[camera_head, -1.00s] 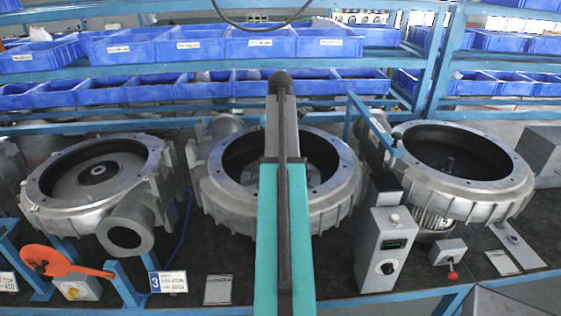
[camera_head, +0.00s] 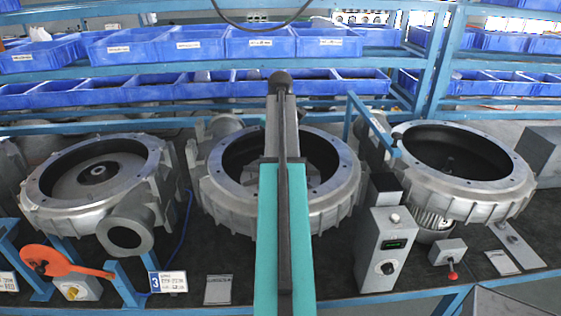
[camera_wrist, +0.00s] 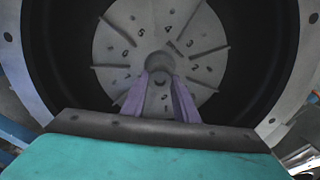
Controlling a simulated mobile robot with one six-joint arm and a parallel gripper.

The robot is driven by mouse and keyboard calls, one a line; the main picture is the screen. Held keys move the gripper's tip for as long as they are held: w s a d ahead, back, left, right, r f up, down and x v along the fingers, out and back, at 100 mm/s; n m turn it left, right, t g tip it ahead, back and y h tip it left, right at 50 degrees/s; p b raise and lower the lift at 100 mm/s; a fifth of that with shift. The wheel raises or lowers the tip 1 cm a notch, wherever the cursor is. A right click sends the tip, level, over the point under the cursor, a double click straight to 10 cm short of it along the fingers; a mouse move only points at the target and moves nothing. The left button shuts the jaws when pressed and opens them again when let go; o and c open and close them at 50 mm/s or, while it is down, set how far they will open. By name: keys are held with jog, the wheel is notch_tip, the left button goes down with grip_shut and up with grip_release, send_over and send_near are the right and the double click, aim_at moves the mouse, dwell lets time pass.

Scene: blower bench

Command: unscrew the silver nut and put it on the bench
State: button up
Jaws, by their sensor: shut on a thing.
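The silver nut (camera_wrist: 160,63) shows as a round grey piece at the hub of a grey numbered disc (camera_wrist: 118,45) in the wrist view. My gripper (camera_wrist: 161,76) has its two purple fingers on either side of the nut, shut on it. The nut is at the disc's centre; I cannot tell whether its thread is still engaged. In the head view my arm covers the gripper and the nut, over the middle blower housing (camera_head: 222,193). The dark bench top (camera_head: 345,247) shows around the housings.
A left housing (camera_head: 60,205) and a right housing (camera_head: 480,198) flank the middle one. A grey control box (camera_head: 390,245) stands front right of the middle housing. An orange lever (camera_head: 75,265) is at front left. Blue bins (camera_head: 195,45) fill the shelves behind. Small bare bench patches lie between the housings.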

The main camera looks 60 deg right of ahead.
jog(key=n, duration=1.8)
jog(key=shift+n, duration=3.3)
jog(key=o, duration=0.8)
jog(key=shift+m, duration=0.3)
